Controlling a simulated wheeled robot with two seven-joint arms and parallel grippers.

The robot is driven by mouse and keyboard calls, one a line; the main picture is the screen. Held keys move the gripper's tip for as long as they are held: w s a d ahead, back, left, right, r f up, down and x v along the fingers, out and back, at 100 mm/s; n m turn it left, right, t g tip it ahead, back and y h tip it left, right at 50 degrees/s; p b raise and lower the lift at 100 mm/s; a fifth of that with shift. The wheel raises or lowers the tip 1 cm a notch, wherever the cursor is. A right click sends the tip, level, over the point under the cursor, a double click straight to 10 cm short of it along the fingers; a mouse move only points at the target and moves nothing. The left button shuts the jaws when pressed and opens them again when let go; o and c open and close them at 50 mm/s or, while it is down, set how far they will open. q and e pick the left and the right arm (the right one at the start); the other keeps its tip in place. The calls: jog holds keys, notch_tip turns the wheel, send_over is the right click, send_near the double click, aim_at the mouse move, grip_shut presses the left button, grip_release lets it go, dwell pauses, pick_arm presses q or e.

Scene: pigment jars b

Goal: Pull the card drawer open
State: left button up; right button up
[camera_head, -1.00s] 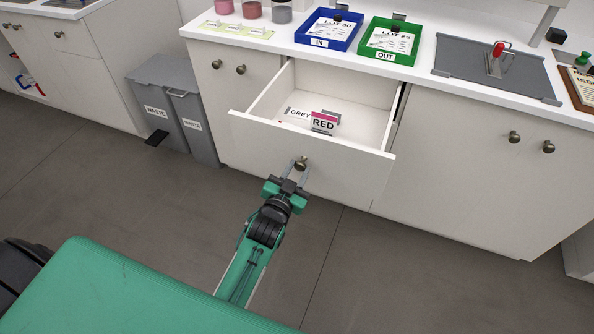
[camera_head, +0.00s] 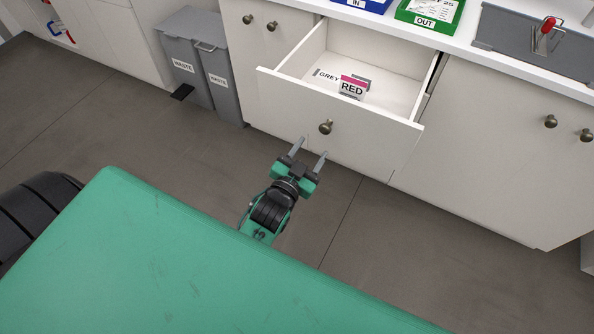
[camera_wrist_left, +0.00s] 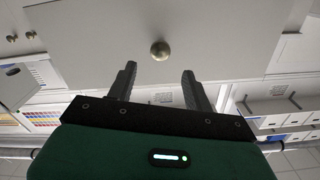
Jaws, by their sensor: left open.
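The card drawer (camera_head: 290,99) stands pulled out from the white cabinet, and its inside shows. A card marked RED (camera_head: 352,88) stands in it, beside a card marked GREY (camera_head: 328,75). The round metal knob (camera_head: 326,127) is on the drawer front. My left gripper (camera_head: 309,148) is open and empty, a little short of the knob and apart from it. In the left wrist view the knob (camera_wrist_left: 160,50) shows beyond the gap between the two fingers (camera_wrist_left: 160,78). My right gripper is not in view.
The blue IN tray (camera_head: 357,5) and green OUT tray (camera_head: 428,17) are on the counter above. Two grey waste bins (camera_head: 203,62) stand left of the drawer. The floor before the cabinet is clear.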

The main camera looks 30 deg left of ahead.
pick_arm(q)
jog(key=s, duration=0.7)
jog(key=shift+a, duration=0.15)
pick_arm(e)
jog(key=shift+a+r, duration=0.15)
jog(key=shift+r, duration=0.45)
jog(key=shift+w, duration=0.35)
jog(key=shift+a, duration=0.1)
